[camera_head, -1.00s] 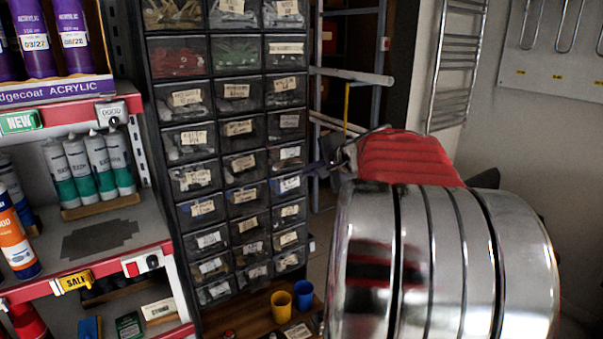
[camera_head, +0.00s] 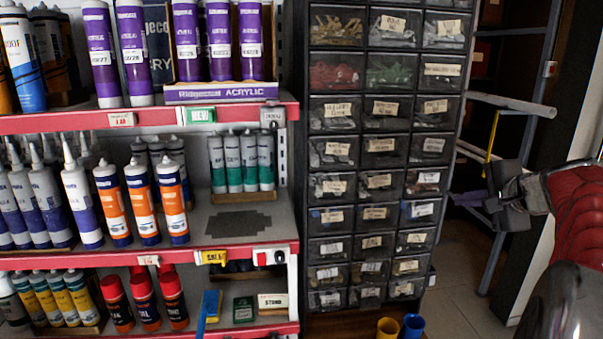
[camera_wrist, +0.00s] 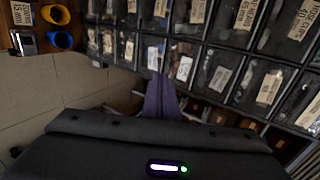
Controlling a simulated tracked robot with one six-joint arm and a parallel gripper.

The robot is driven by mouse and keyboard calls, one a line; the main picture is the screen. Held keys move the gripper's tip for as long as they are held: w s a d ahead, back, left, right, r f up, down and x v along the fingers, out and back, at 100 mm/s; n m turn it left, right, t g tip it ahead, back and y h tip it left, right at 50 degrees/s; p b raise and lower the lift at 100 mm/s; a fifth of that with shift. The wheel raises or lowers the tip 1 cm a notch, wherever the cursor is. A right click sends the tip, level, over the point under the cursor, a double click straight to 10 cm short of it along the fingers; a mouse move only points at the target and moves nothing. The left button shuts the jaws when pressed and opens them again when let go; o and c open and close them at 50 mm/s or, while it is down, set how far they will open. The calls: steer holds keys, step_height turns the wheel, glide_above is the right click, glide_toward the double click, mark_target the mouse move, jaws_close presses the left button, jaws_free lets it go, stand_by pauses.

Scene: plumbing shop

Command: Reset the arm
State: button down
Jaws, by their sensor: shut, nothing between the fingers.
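My gripper (camera_head: 470,199) is at the right in the head view, in front of the gap beside the drawer cabinet (camera_head: 382,180). It points left, on a red and silver arm that is cut off by the right edge. In the wrist view its purple-grey fingers (camera_wrist: 160,97) lie together, shut and empty. They overlap the drawers in the picture; how far off they are I cannot tell.
A shelf unit (camera_head: 150,262) with cartridges, tubes and spray cans stands at the left. Yellow (camera_head: 387,328) and blue (camera_head: 413,326) cups stand below the cabinet. A pipe rack (camera_head: 510,105) stands behind my gripper. Tiled floor (camera_head: 460,290) shows at the lower right.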

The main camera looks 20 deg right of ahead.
steer(key=shift+a, duration=0.1)
steer(key=s+a+f+n+g+y, duration=0.1)
steer(key=a+f+n+g+y, duration=0.3)
steer(key=a, duration=0.9)
steer(key=a+f+n+t+h, duration=0.1)
steer(key=a+f+n, duration=0.3)
steer(key=a, duration=0.8)
steer(key=s+a+f+n+g, duration=0.1)
steer(key=s+a+f+n, duration=0.3)
steer(key=s+a+n, duration=0.2)
steer(key=s+a+f+n+g, duration=0.2)
steer(key=s+a+f+n, duration=0.2)
steer(key=s+a+n, duration=0.2)
steer(key=s+a, duration=0.2)
steer(key=shift+a+f+h, duration=0.3)
steer(key=shift+f+h, duration=0.05)
steer(key=shift+h, duration=0.05)
